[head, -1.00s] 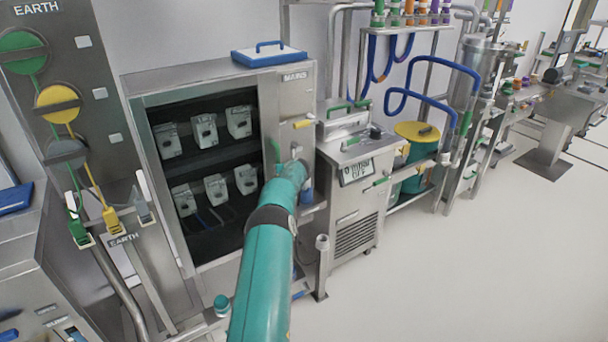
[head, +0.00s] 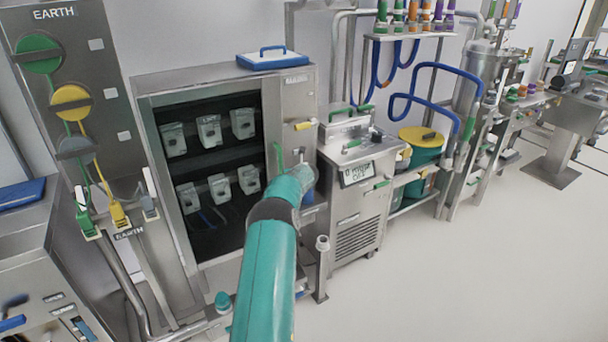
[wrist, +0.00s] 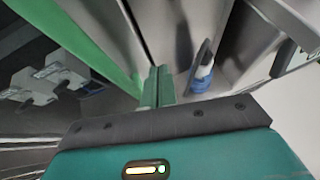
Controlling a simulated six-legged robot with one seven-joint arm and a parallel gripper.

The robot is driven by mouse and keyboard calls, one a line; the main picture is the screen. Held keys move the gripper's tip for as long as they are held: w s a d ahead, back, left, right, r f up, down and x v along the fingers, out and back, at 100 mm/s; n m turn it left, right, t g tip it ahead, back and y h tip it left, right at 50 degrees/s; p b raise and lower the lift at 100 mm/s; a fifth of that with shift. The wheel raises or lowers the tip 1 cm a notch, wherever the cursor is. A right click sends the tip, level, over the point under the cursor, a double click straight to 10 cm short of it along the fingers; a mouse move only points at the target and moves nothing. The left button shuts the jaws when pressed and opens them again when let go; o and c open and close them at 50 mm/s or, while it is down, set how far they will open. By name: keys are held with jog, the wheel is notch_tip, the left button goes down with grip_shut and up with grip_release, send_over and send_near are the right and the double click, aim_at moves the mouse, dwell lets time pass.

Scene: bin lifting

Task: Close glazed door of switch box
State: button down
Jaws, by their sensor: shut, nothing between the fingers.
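The switch box (head: 225,76) is a steel cabinet on the left in the head view. Its dark glazed front (head: 205,150) shows two rows of pale switches, which also show at the left in the wrist view (wrist: 35,85). The glazed door appears to lie flat with the box front; I cannot tell whether it is fully shut. A green handle (head: 278,158) stands at its right edge and seems to be the long green bar (wrist: 75,45) in the wrist view. My gripper (wrist: 156,88) is shut and empty, right of this bar. In the head view my arm hides it.
A blue-handled case (head: 272,60) lies on the box. A blue-and-white object (wrist: 203,72) is right of my fingers. A steel unit with a display (head: 358,175) stands right of the box. Earth cables (head: 85,190) hang at the left. Open floor (head: 450,280) lies at the right.

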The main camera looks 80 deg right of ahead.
jog(key=s+v, duration=0.1)
jog(key=v, duration=0.6)
jog(key=shift+s, duration=0.4)
jog(key=shift+w+d+r, duration=0.1)
jog(key=shift+r, duration=0.1)
